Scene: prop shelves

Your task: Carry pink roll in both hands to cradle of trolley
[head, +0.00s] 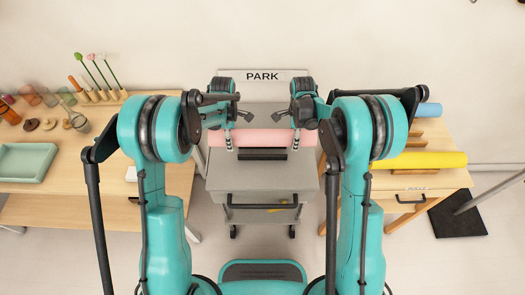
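The pink roll (262,138) lies level across the grey trolley (262,178), over its back part. A dark cradle piece (262,155) shows just in front of the roll. I cannot tell whether the roll rests in the cradle or hangs slightly above it. My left gripper (228,139) is at the roll's left end and my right gripper (297,138) is at its right end. Their fingertips overlap the roll from above. The view does not show whether the fingers are closed on it.
A PARK sign (262,76) stands behind the trolley. A wooden table on the left (85,168) holds a green tray (26,162) and small props. A wooden stand on the right (436,181) holds a yellow roll (430,160) and a blue roll (428,110).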

